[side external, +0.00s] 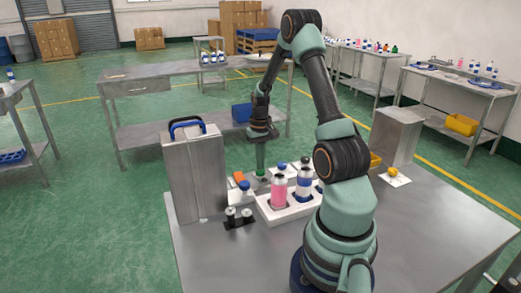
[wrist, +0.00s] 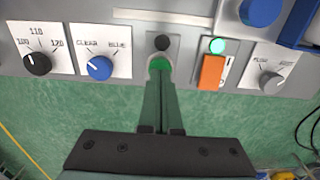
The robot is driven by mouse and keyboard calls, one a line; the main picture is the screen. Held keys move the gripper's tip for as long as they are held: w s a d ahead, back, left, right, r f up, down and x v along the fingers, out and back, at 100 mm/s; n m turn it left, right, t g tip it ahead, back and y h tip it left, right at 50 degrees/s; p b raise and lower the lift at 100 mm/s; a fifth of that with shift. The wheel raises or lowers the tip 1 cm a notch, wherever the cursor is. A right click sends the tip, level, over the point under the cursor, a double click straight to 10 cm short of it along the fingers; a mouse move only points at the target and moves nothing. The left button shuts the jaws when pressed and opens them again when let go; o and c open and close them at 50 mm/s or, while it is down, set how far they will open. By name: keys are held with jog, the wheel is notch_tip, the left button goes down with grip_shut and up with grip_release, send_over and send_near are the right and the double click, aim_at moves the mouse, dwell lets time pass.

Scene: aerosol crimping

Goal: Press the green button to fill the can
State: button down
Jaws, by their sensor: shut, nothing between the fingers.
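The green button (wrist: 160,63) is on a grey panel strip, just below a black round part (wrist: 162,43) in the wrist view. My gripper (wrist: 160,78) is shut and empty, with its fingertips at the near edge of the button and partly covering it. I cannot tell whether they press it. In the side view my gripper (side external: 260,170) points down behind the white tray (side external: 268,215). The tray holds a can with pink contents (side external: 279,192), a can with a blue band (side external: 304,184) and other blue-topped items, partly hidden by my arm.
A tall metal box (side external: 193,178) stands left of my gripper. The table's right side (side external: 430,225) is mostly clear.

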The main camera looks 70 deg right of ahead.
jog(key=shift+f, duration=0.65)
dwell(0.4)
jog(key=shift+r, duration=0.1)
notch_tip(320, 180, up, 11)
dwell(1.4)
jog(key=w+a+r+n+t+h, duration=0.2)
jog(key=w+a+r+t, duration=0.4)
jog(key=a+r, duration=0.7)
jog(key=a+n, duration=0.1)
jog(key=a, duration=0.2)
jog(key=s+a+n, duration=0.1)
jog(key=a, duration=0.3)
jog(key=a+n, duration=0.1)
jog(key=a, duration=0.2)
jog(key=shift+s+a+r+g+y, duration=0.15)
jog(key=shift+g+y, duration=0.15)
jog(key=s+a+f+n+y, duration=0.1)
jog(key=s+a+n, duration=0.3)
jog(key=a, duration=0.4)
jog(key=shift+s+a+f, duration=0.15)
jog(key=shift+s+f, duration=0.2)
jog(key=shift+s, duration=0.05)
